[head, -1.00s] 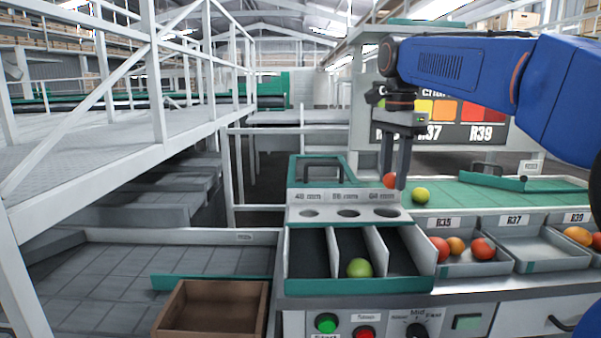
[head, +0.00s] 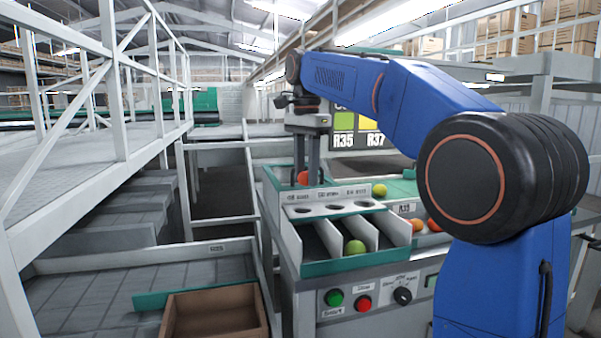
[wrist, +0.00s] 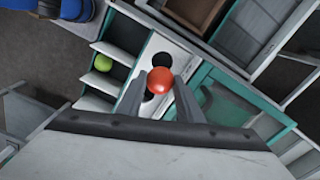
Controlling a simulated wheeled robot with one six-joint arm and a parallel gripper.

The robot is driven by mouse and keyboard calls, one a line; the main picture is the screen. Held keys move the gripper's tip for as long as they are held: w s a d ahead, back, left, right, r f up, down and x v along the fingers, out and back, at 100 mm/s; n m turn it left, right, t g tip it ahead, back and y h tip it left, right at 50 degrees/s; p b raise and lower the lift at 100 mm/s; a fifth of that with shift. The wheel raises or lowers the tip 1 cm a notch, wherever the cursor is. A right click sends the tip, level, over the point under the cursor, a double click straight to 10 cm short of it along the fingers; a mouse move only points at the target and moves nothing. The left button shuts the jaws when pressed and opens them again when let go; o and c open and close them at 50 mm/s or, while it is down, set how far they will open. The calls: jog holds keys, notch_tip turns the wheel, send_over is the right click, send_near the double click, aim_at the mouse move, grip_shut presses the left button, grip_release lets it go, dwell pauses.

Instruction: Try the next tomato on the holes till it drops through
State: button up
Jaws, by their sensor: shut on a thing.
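My gripper (head: 307,182) is shut on a red tomato (head: 303,177) and holds it above the left end of the sizing plate (head: 318,214). The tomato also shows between the fingers in the wrist view (wrist: 159,80). The plate has three dark holes in a row: left (head: 300,210), middle (head: 333,207) and right (head: 364,204). In the wrist view, a dark hole (wrist: 162,60) shows just beyond the tomato. The tomato is not in a hole; its exact height above the plate is unclear. A green tomato (head: 354,247) lies in the middle chute below the plate.
A yellow-green tomato (head: 380,190) sits on the green belt behind the plate. Orange-red tomatoes (head: 419,225) lie in a bin at right, partly hidden by my arm. An empty brown crate (head: 214,312) stands at front left. Buttons and a knob (head: 402,295) are on the front panel.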

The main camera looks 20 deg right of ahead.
jog(key=shift+w+a, duration=0.1)
jog(key=shift+a, duration=0.2)
jog(key=shift+a+f, duration=0.1)
jog(key=shift+f, duration=3)
jog(key=o, duration=0.8)
jog(key=shift+o, duration=0.2)
jog(key=shift+r, duration=3.5)
